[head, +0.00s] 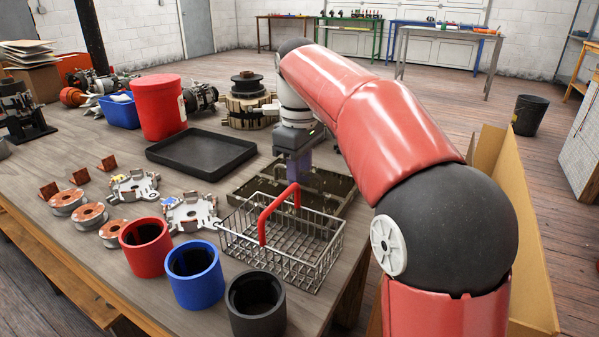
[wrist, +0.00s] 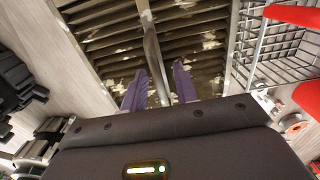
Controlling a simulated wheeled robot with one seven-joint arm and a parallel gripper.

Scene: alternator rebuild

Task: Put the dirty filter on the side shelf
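The dirty filter (head: 336,186) appears to be the brown-grey, stained, slatted panel lying on the table behind the wire basket. In the wrist view the filter (wrist: 105,40) shows dark slats, pale flakes and a metal bar (wrist: 154,50) along its middle. My gripper (head: 304,178) points down over it. Its two purple fingers (wrist: 160,90) are apart, one on each side of the bar, with gaps visible. I cannot tell whether the fingertips touch the filter.
A wire basket (head: 320,262) with a red handle is close in front of the filter. A black tray (head: 202,152) lies to its left. Red (head: 146,262), blue (head: 198,290) and dark (head: 255,315) cups line the front edge. An open cardboard box (head: 520,215) stands right of the table.

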